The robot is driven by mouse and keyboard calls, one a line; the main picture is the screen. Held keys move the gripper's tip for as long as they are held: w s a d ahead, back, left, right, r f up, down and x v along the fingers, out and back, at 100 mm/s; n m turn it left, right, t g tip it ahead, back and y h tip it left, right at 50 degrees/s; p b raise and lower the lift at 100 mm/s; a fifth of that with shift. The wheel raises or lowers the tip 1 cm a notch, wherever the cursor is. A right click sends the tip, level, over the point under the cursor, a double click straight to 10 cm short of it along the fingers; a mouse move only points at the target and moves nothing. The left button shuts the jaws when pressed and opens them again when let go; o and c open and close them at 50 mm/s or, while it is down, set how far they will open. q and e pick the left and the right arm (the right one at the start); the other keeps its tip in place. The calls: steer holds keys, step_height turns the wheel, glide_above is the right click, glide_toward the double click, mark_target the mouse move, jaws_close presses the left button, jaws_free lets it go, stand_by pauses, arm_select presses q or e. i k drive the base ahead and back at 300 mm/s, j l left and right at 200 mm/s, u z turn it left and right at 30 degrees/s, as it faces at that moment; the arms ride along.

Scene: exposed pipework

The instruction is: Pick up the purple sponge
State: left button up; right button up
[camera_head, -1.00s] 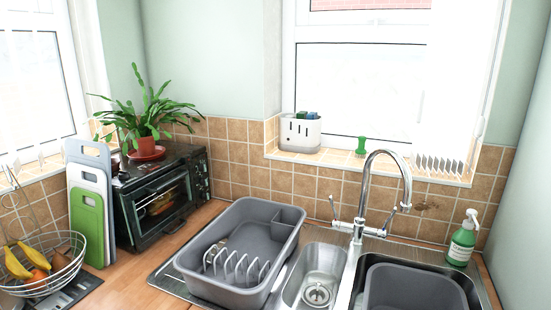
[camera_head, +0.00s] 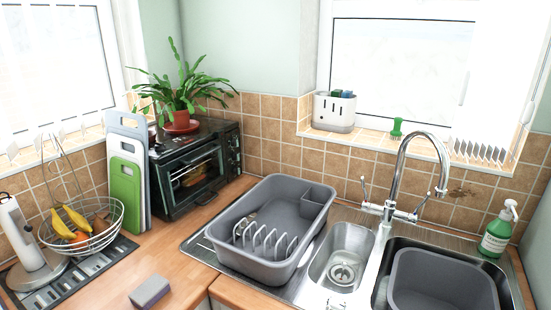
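A sponge (camera_head: 150,292) with a greyish-purple top lies on the wooden counter at the bottom left of the head view. It sits in front of the fruit basket and left of the grey dish rack. Nothing touches it. Neither of my grippers shows in the view.
A wire fruit basket (camera_head: 83,228) and a paper towel holder (camera_head: 27,245) stand left of the sponge. The grey dish rack (camera_head: 262,268) and sink (camera_head: 343,268) are to the right. A black toaster oven (camera_head: 190,170) stands behind. Bare counter (camera_head: 185,262) surrounds the sponge.

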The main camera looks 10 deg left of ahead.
mark_target(149, 292)
steer(key=u, duration=0.85)
